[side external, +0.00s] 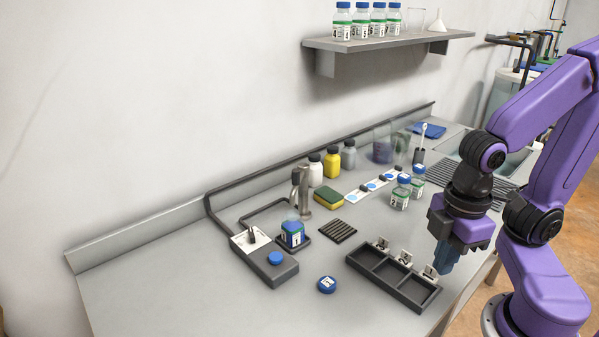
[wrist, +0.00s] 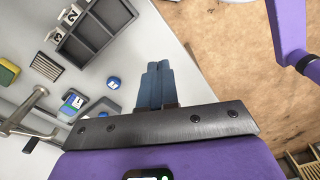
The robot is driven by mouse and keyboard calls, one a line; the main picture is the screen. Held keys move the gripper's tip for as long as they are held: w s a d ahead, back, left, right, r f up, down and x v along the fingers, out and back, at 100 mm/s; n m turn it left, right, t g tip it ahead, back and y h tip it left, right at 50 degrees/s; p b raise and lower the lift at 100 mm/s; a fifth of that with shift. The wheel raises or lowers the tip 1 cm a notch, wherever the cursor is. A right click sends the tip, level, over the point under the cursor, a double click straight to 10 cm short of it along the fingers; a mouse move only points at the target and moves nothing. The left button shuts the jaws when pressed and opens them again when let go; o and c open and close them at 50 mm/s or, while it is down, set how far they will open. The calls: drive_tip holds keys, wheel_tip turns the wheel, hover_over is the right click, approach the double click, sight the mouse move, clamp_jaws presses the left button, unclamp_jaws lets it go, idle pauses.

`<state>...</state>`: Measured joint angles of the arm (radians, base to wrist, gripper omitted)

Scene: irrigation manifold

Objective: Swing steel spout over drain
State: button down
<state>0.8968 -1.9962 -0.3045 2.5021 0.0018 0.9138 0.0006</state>
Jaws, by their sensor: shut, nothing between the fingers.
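The steel spout (side external: 304,193) stands on the counter left of the yellow-green sponge, its upper end close above bottle 1 (side external: 292,234). In the wrist view the spout (wrist: 24,109) shows at the left edge. A small dark slatted grate (side external: 338,231), which looks like the drain, lies flat to the right of bottle 1; it also shows in the wrist view (wrist: 47,66). I cannot tell exactly what the spout's outlet is above. My gripper (side external: 444,262) is shut and empty, its blue fingers (wrist: 156,72) together. It is beside the right end of the compartment tray, well away from the spout.
The dark compartment tray (side external: 392,284) with number cards lies between my gripper and the grate. A grey device (side external: 265,260) and a loose blue cap (side external: 327,284) are at the front. The sponge (side external: 328,198) and several bottles stand behind. The front-left counter is clear.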

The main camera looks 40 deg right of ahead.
drive_tip(key=c, duration=1.8)
unclamp_jaws()
drive_tip(key=o, duration=0.5)
drive_tip(key=shift+c, duration=0.2)
drive_tip(key=o, duration=0.4)
drive_tip(key=w+a+r+m, duration=0.1)
drive_tip(key=w+a+r, duration=0.1)
drive_tip(key=w, duration=0.1)
drive_tip(key=w+a+r+m, duration=0.1)
drive_tip(key=w+a, duration=0.1)
drive_tip(key=w, duration=0.2)
drive_tip(key=w+a+r+m, duration=0.1)
drive_tip(key=w+a+r, duration=0.1)
drive_tip(key=w, duration=0.2)
drive_tip(key=shift+r, duration=0.3)
wheel_tip(320, 180, up, 10)
drive_tip(key=f+m, duration=0.1)
drive_tip(key=m, duration=0.9)
hover_over(295, 170)
wheel_tip(295, 170, down, 17)
drive_tip(key=shift+r, duration=0.1)
clamp_jaws()
